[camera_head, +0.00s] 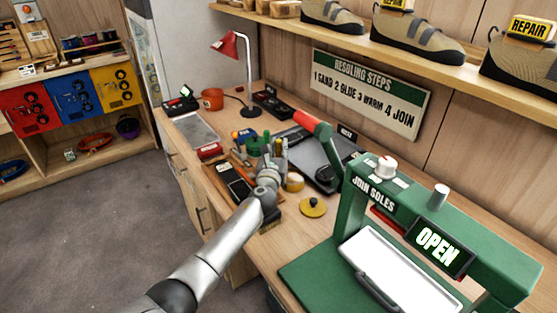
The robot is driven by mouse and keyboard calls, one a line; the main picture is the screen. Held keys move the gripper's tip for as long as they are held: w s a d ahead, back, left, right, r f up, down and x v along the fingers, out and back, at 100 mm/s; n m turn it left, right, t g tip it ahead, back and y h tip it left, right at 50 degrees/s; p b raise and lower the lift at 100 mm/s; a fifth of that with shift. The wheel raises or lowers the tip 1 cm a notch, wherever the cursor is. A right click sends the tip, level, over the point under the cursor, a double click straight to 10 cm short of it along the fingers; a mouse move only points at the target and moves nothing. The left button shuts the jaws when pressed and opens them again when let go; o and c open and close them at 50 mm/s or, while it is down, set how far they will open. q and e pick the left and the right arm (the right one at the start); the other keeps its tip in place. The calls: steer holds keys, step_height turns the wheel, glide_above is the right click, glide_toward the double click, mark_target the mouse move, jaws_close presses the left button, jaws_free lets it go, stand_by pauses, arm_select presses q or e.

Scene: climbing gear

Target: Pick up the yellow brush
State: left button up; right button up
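My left arm reaches in from the bottom, and its gripper (269,160) is over the workbench among a cluster of upright tools. The fingers are small and blend with the tools, so I cannot tell whether they are open or shut. A slim yellow-topped item (284,146) stands in this cluster, right beside the gripper. It may be the yellow brush, but its bristles are not clear. A round yellow item with a dark knob (313,207) lies on the bench to the right of the gripper. My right gripper is not in view.
The green sole press (365,190) with an OPEN display fills the right of the bench. A red desk lamp (247,75), an orange pot (212,99) and a grey tray (196,130) stand farther back. Shoes line the shelf (330,32) above. Floor is clear at left.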

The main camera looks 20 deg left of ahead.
arm_select(q)
jaws_close()
steer(key=shift+r, duration=0.1)
steer(key=shift+r+p, duration=0.4)
steer(key=shift+r, duration=0.25)
step_height(320, 180, up, 2)
steer(key=shift+r+p, duration=0.15)
steer(key=shift+p, duration=0.45)
steer(key=s+a+r+p, duration=0.2)
steer(key=s+a+r, duration=0.2)
steer(key=s+r, duration=0.5)
steer(key=s, duration=0.4)
steer(key=shift+s, duration=0.2)
steer(key=shift+a+r, duration=0.1)
steer(key=shift+p, duration=0.3)
